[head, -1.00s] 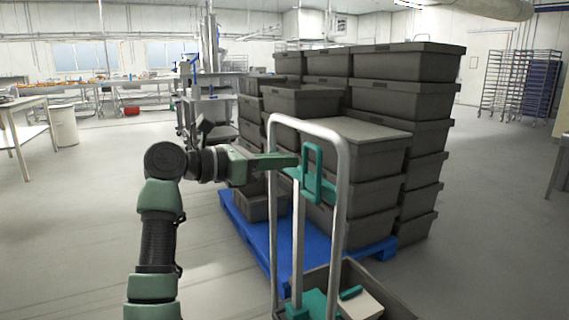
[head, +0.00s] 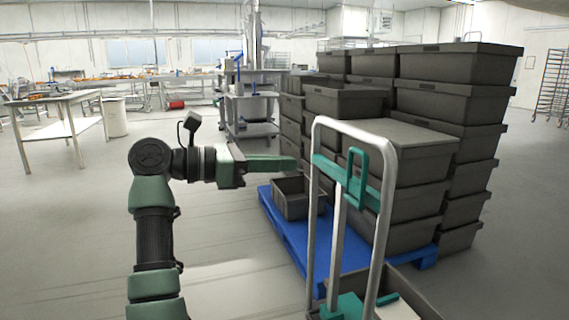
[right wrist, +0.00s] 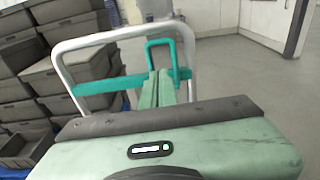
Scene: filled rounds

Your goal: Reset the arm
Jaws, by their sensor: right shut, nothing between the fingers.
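My right gripper (head: 296,162) is shut and empty, held out level toward the right in the head view. Its green fingers lie together in the right wrist view (right wrist: 157,90). The arm behind it rises from the bottom of the head view, bent at a dark round joint. A teal crossbar and teal loop (head: 357,178) sit within that handle. My left gripper is out of view.
Dark grey crates (head: 450,105) are stacked on a blue pallet (head: 290,235) behind the trolley. A lone crate (head: 292,199) sits at the pallet's left side. A table (head: 60,103) and a white bin (head: 115,117) stand far left. The floor between is clear.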

